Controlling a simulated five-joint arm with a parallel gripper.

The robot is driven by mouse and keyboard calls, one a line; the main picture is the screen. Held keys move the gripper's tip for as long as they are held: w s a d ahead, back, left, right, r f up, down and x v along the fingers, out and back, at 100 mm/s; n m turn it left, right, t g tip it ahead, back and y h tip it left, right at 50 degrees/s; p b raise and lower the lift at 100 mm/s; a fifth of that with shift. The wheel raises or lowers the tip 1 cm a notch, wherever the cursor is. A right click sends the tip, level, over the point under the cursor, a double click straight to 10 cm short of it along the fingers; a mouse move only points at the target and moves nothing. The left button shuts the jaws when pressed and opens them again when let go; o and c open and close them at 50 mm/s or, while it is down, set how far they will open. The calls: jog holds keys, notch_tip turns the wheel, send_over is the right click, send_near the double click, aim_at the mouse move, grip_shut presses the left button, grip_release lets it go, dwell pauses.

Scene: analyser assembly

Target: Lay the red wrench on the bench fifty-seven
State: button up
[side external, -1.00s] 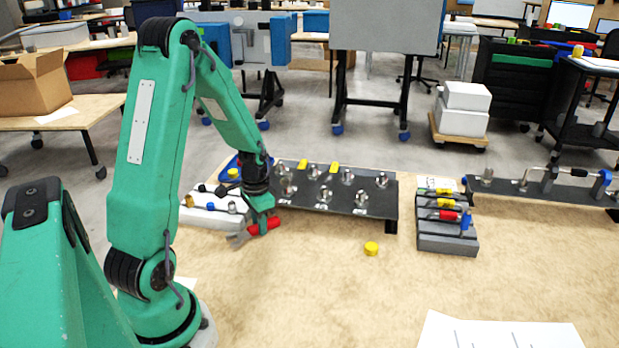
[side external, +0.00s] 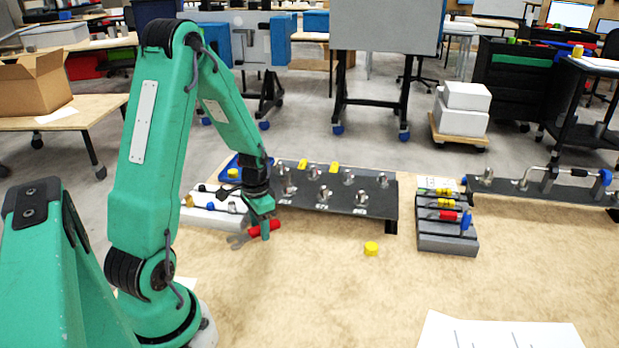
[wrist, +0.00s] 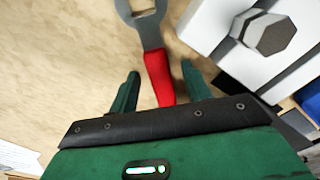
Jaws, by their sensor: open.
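The red wrench (side external: 268,228) has a red handle and a grey metal head, and lies on the tan bench top (side external: 310,280) in front of the white holder. In the wrist view the red handle (wrist: 160,76) lies between the two fingers, with the grey head pointing away from my gripper. My gripper (side external: 264,232) is right at the handle, jaws open, one finger on each side of it. In the wrist view my gripper (wrist: 163,82) shows a gap on both sides of the handle.
A dark plate (side external: 340,206) with metal fittings lies behind. A yellow cap (side external: 371,248) sits on the bench; a grey rack (side external: 445,240) with coloured-handled tools stands to the right. The front middle bench is clear.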

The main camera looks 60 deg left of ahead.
jog(key=shift+r, duration=0.2)
jog(key=shift+r, duration=3.7)
jog(key=shift+w+d+r, duration=0.1)
jog(key=shift+d+r, duration=0.2)
jog(key=shift+r, duration=0.1)
jog(key=s+d+r+t, duration=0.2)
jog(key=s+d+r, duration=0.1)
jog(key=d+r, duration=0.5)
jog(key=s+d+r+t, duration=0.3)
jog(key=d+r, duration=0.5)
jog(key=d, duration=0.4)
jog(key=shift+s+t, duration=0.3)
jog(key=shift+s, duration=0.05)
